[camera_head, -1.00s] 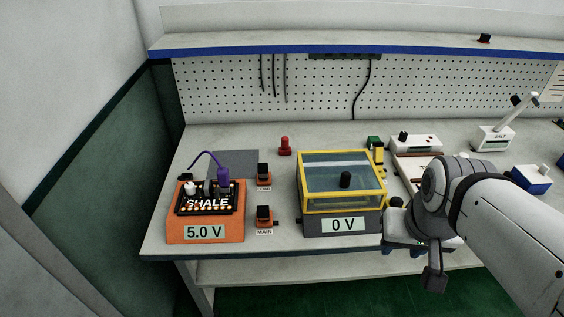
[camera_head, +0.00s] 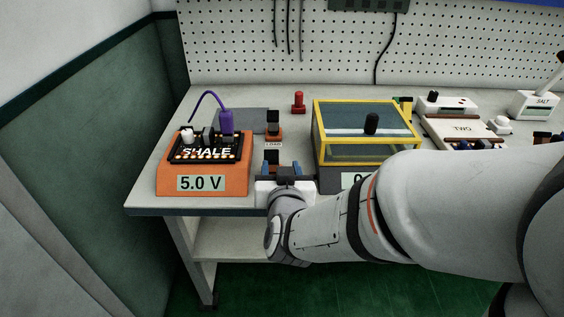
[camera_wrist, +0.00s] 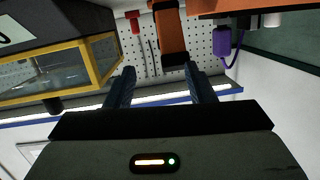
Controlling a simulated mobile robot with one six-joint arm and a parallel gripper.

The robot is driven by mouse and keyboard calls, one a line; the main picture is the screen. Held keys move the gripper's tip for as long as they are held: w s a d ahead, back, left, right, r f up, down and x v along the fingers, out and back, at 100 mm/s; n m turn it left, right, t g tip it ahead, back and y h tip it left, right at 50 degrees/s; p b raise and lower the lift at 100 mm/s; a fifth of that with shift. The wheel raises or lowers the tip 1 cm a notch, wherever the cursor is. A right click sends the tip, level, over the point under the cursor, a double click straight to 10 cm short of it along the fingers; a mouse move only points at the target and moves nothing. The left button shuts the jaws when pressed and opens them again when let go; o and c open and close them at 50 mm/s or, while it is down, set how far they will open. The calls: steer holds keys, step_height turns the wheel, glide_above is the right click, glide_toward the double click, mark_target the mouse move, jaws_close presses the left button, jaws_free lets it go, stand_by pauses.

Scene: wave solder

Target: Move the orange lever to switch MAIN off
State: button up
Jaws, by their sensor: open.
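The MAIN switch (camera_head: 271,157) stands at the bench's front, right of the orange 5.0 V unit. Its black top and a bit of orange show in the head view; its label and lower part are hidden behind my gripper (camera_head: 283,170). My gripper is open and empty, right at the front side of the switch. In the wrist view an orange part with black ends (camera_wrist: 171,32) lies ahead of the gap between my two fingers (camera_wrist: 161,72). I see no clear contact. Which way the lever is set cannot be told.
The orange 5.0 V unit (camera_head: 240,182) with the SHALE board stands left. The LOAD switch (camera_head: 273,125) is just behind MAIN. A yellow-framed case (camera_head: 365,105) stands close on the right. A red-topped part (camera_head: 298,102) is farther back.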

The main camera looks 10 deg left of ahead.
mark_target(272, 165)
steer(key=shift+s+a+f+t+b, duration=0.35)
steer(key=shift+f+b, duration=0.1)
steer(key=shift+f, duration=0.15)
steer(key=shift+s+a+f+t+b, duration=0.3)
steer(key=shift+a+f+t+b, duration=0.1)
steer(key=shift+f, duration=0.15)
steer(key=shift+a+r+t+h+p, duration=0.25)
steer(key=shift+t+p, duration=0.2)
steer(key=shift+p, duration=0.5)
steer(key=p+x, duration=0.1)
steer(key=p, duration=0.2)
steer(key=shift+w, duration=0.3)
steer(key=x, duration=0.3)
steer(key=shift+w+f, duration=0.25)
steer(key=shift+w, duration=0.15)
steer(key=shift+x, duration=0.8)
steer(key=shift+a, duration=0.1)
jaws_close()
